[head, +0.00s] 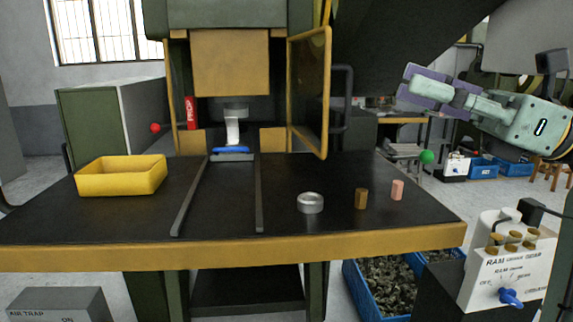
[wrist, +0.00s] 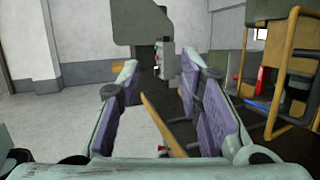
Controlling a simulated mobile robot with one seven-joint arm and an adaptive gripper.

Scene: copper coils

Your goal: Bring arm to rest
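My gripper (head: 410,82) is raised at the upper right of the head view, above and to the right of the table, with its fingers pointing left. In the wrist view its two purple-padded fingers (wrist: 158,80) are spread apart, with nothing held between them. It is clear of the table and touches nothing that I can see.
The black table (head: 330,175) bears a yellow bin (head: 122,190), a grey ring (head: 310,205), a brown piece (head: 361,198) and a copper cylinder (head: 397,190). A press with an open yellow-framed guard door (head: 326,95) stands behind. A control box (head: 510,265) is at lower right.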

